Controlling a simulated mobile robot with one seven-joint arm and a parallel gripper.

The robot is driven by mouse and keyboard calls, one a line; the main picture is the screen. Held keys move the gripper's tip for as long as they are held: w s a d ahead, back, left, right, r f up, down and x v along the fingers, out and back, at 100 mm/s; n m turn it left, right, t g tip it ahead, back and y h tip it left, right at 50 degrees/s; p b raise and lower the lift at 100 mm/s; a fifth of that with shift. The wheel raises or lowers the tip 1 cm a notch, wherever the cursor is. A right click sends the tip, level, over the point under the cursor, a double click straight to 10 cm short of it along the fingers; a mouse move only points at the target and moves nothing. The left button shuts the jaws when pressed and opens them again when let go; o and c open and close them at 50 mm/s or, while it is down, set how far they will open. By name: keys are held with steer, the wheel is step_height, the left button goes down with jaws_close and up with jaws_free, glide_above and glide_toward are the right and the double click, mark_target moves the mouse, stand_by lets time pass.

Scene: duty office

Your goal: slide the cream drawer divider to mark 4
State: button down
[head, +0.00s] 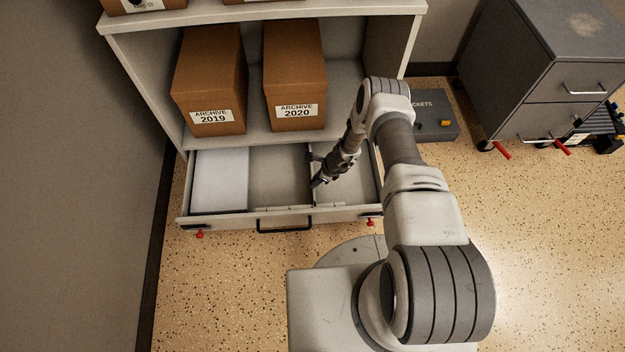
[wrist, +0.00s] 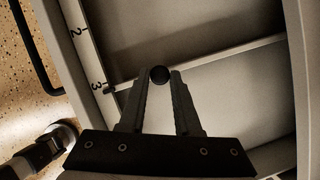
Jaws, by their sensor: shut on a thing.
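The cream divider (wrist: 222,56) crosses the open drawer as a thin pale wall in the wrist view. Its front end sits beside the figure 3 on the marked strip (wrist: 84,45) along the drawer's front wall; a 2 also shows, and mark 4 is not visible. A round black knob (wrist: 160,73) on the divider lies between my fingertips. My gripper (head: 318,183) is shut on this knob, reaching down into the drawer (head: 275,215). In the head view the divider is a narrow line (head: 313,198) right of the drawer's middle, partly hidden by my gripper.
A pale flat block (head: 220,180) fills the drawer's left part. Archive boxes (head: 209,85) (head: 295,80) stand on the shelf above. A dark grey case (head: 428,110) and a grey cabinet (head: 545,75) stand to the right. The drawer's black handle (head: 284,227) faces me.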

steer(key=d, duration=0.7)
steer(key=shift+d, duration=0.25)
steer(key=c, duration=0.6)
jaws_free()
steer(key=p+v, duration=0.7)
steer(key=v, duration=1)
steer(key=shift+r, duration=0.2)
steer(key=shift+w, duration=0.1)
